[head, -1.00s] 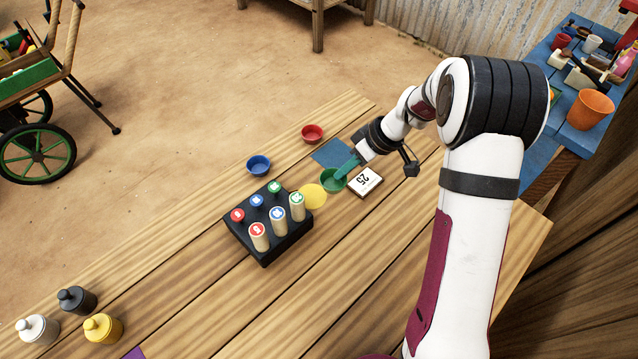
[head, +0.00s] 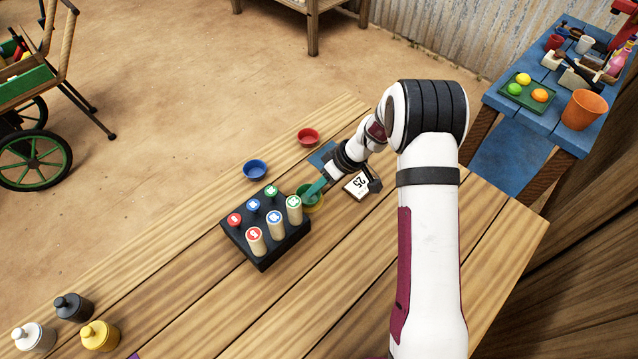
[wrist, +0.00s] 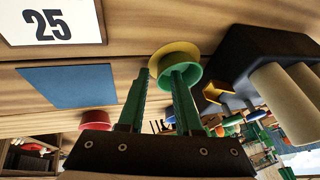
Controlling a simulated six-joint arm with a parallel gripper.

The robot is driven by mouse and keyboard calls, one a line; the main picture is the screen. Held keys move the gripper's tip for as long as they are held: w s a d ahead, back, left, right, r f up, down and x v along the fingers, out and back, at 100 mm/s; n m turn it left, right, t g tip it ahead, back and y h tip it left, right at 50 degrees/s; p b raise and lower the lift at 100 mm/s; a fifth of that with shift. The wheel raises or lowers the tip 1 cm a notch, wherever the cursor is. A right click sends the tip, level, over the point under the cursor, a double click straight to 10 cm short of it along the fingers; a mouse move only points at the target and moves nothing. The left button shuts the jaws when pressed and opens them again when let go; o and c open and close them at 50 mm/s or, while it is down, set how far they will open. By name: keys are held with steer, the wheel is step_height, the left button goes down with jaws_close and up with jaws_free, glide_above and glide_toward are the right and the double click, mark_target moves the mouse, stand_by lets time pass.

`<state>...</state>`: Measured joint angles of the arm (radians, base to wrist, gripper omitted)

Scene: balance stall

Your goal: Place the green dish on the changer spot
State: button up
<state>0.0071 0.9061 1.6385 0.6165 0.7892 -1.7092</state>
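The green dish (head: 305,195) sits over the yellow round spot (head: 317,207), whose edge shows around it; it looks set down there. In the wrist view the green dish (wrist: 190,72) also overlaps the yellow spot (wrist: 168,50). My gripper (head: 316,189) is right at the dish, reaching down from the upper right. In the wrist view its two green fingers (wrist: 162,75) stand apart with a gap between the tips. One fingertip is left of the dish's near wall and the other overlaps the dish. Exact contact is hard to see.
A black block (head: 264,244) with several coloured-topped pegs stands close left of the spot. A blue dish (head: 256,170) and red dish (head: 308,138) lie behind. A blue square (head: 322,155) and a white "25" card (head: 355,188) are beside my gripper.

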steer(key=v, duration=1.2)
steer(key=s+r+m, duration=0.4)
steer(key=s+r, duration=0.4)
steer(key=s, duration=0.1)
steer(key=s+d+r+m+g+h, duration=0.1)
steer(key=s+m, duration=1)
steer(key=s, duration=1.1)
steer(key=r+h, duration=0.1)
steer(key=h, duration=0.1)
steer(key=shift+s+r+h, duration=0.2)
steer(key=shift+s+h, duration=0.1)
steer(key=shift+s, duration=0.1)
